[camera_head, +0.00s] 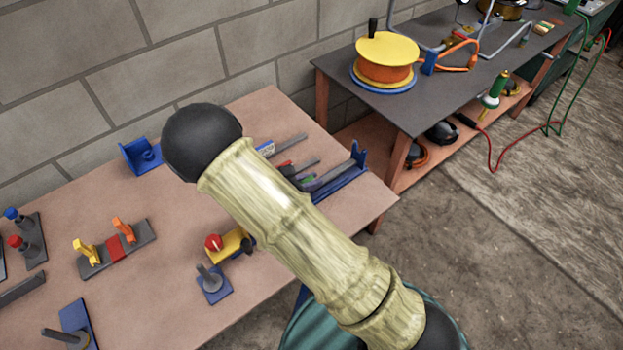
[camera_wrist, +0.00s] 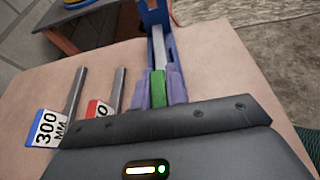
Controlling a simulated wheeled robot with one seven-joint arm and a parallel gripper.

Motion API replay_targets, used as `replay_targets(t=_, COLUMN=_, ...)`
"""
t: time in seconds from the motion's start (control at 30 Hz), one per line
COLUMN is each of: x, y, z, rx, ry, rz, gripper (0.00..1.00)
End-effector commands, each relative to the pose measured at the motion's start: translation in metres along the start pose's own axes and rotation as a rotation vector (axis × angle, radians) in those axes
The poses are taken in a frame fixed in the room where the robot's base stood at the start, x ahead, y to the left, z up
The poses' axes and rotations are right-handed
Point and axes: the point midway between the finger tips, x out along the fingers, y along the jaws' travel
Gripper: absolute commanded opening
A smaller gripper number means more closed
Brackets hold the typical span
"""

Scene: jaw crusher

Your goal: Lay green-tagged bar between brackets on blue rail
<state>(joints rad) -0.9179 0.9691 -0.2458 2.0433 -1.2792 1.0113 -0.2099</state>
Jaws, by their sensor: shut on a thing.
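The green-tagged bar is a grey bar with a green end (camera_wrist: 158,90); its grey length (camera_wrist: 159,50) points away from me. My gripper (camera_wrist: 159,86) is shut on the green end, with a purple finger on each side. The blue rail (camera_head: 342,186) lies near the table's right edge, with an upright blue bracket (camera_head: 358,154) at its far end, also seen in the wrist view (camera_wrist: 153,14). The bar lies over or along the rail, its far end close to that bracket; I cannot tell if it touches. The near bracket is hidden.
A blue-tagged "300 MM" bar (camera_wrist: 48,128) and a red-tagged bar (camera_wrist: 97,109) lie left of my gripper. A yellow block with a red knob (camera_head: 232,243), blue peg stand (camera_head: 213,288) and blue bracket piece (camera_head: 141,157) stand on the table (camera_head: 180,212). A dark bench stands behind.

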Motion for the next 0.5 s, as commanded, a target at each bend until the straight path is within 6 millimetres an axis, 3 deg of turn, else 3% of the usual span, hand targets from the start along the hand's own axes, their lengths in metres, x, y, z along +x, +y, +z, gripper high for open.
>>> replay_targets(t=0.5, x=0.0048, y=0.0000, z=-0.0092, rx=0.001, ry=-0.001, rz=-0.001, gripper=0.00)
